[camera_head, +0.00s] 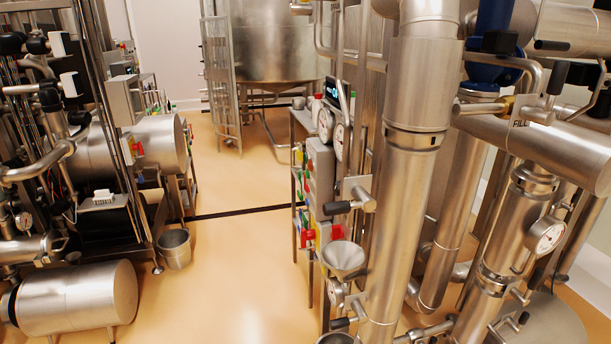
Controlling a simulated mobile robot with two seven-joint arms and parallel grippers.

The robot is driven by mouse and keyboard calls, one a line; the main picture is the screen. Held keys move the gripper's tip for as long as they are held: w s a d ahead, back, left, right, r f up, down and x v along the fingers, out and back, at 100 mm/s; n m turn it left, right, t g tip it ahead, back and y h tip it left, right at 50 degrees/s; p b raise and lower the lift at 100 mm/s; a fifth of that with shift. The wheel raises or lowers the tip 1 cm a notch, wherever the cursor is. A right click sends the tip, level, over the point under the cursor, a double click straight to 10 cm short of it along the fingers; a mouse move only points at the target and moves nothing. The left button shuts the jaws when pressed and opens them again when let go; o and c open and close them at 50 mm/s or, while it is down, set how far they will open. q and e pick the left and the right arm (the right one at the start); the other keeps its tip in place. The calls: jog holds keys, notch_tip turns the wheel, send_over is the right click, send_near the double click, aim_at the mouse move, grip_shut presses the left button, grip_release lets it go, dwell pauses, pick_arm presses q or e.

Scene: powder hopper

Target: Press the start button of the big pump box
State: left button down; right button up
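Neither of my grippers is in view. I cannot tell for sure which box is the big pump box. A grey box (322,172) is fixed to the frame right of the middle, seen nearly edge-on, with small coloured parts (301,158) on its left side. Another grey box (121,100) is on the left machine frame. Small red and green parts (135,147) show below it. No start button can be made out clearly. Pipes hide part of the right machine.
Thick steel pipes (414,120) and gauges (545,235) crowd the right side. A steel funnel (343,257) juts out there. A steel bucket (175,249) and a horizontal tank (75,298) stand at left. The tan floor (238,262) between is clear. A big tank (275,45) stands behind.

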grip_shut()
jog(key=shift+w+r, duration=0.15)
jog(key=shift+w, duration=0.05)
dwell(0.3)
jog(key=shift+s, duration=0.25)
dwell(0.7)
